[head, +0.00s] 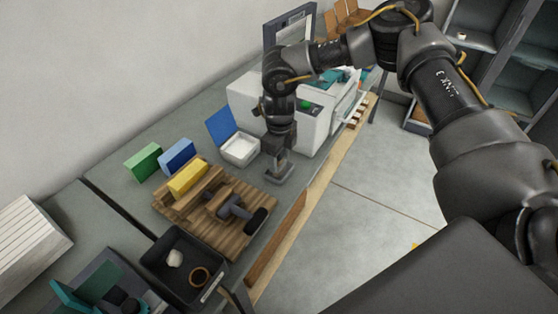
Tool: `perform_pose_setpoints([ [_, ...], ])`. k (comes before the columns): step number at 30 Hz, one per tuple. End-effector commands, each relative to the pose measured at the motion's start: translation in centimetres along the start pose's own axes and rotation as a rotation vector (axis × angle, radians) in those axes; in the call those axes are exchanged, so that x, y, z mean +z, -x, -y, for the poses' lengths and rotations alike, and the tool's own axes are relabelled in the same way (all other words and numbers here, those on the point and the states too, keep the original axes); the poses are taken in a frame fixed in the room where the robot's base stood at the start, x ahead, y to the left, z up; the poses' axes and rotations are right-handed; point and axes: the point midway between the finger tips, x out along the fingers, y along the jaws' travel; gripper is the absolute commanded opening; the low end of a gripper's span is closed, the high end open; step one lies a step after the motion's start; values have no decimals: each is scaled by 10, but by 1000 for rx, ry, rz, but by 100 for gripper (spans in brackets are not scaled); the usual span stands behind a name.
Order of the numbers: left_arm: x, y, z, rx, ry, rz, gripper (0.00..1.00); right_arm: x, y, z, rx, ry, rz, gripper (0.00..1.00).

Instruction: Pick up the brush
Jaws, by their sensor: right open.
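A dark-handled tool (240,211), which looks like the brush, lies across the slatted wooden rack (211,232) in the left middle of the head view. Its thick black end points to the lower right, and its grey part lies toward the upper left. My right gripper (280,172) points down over the bench, behind and to the right of the rack, apart from the tool. It is open, though its fingers show small and dark. I cannot tell whether it touches the grey piece below it. My left gripper is not in view.
Yellow (187,179), blue (177,156) and green (143,161) boxes stand at or behind the rack. A black tray (160,267) with small items sits in front. An open blue-lidded white box (240,150) and a white machine (312,125) stand beyond. A wooden edge (285,232) borders the bench.

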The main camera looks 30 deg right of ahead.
Motion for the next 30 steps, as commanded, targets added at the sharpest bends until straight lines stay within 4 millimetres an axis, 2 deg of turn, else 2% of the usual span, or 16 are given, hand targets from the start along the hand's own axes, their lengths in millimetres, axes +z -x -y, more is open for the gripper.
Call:
perform_pose_setpoints([
  [4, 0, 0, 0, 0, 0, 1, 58, 0, 0, 0, 0, 0, 0, 52],
  [12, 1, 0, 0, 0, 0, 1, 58, 0, 0, 0, 0, 0, 0, 17],
  [15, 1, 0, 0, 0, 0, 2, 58, 0, 0, 0, 0, 0, 0, 6],
  [25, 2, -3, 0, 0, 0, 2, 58, 1, 4, 0, 1, 0, 2, 6],
  [30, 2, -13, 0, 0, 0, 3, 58, 1, 20, 0, 0, 1, 4, 6],
])
